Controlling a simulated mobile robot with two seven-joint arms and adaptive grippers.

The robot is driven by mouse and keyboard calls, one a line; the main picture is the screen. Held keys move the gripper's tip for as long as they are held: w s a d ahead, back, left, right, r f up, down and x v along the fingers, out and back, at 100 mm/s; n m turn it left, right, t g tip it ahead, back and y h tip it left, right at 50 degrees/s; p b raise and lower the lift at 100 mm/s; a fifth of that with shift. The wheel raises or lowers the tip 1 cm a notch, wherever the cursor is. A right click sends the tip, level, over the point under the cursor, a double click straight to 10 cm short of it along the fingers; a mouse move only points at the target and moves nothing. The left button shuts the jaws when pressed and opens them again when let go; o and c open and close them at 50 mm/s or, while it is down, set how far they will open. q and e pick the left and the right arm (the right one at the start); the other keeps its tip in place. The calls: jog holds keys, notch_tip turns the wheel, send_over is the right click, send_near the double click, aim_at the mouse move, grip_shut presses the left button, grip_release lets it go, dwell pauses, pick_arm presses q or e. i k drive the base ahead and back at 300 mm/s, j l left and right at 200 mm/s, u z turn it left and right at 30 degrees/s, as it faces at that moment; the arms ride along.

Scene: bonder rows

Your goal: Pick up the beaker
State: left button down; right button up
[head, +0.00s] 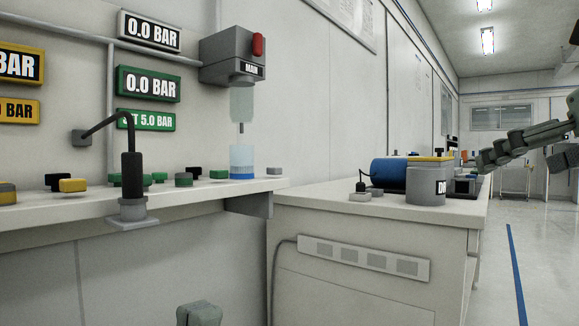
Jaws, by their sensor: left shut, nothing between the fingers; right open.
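The beaker (242,163) is a clear vessel with blue liquid at its bottom. It stands upright on the wall shelf (165,205), below a thin nozzle and a grey dispenser (233,58). My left gripper (199,313) shows only partly at the bottom edge, below the shelf and well apart from the beaker; it is shut and empty. My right gripper (482,161) reaches in from the right edge, far to the right of the beaker, near the far end of the bench; it is open and empty.
Several coloured knobs (184,180) line the shelf left of the beaker, and a small grey one (274,171) sits to its right. A black handled tool (131,175) stands at the shelf's front. A bench (300,215) with a blue motor (389,172) adjoins the shelf. Floor at right is clear.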

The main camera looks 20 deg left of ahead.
aim_at(241, 157)
jog(key=i+j+u, duration=0.25)
jog(key=i+u, duration=0.25)
jog(key=i+j+u, duration=0.1)
jog(key=i+u, duration=0.25)
jog(key=u, duration=0.15)
jog(key=i+j, duration=0.2)
jog(key=i, duration=0.25)
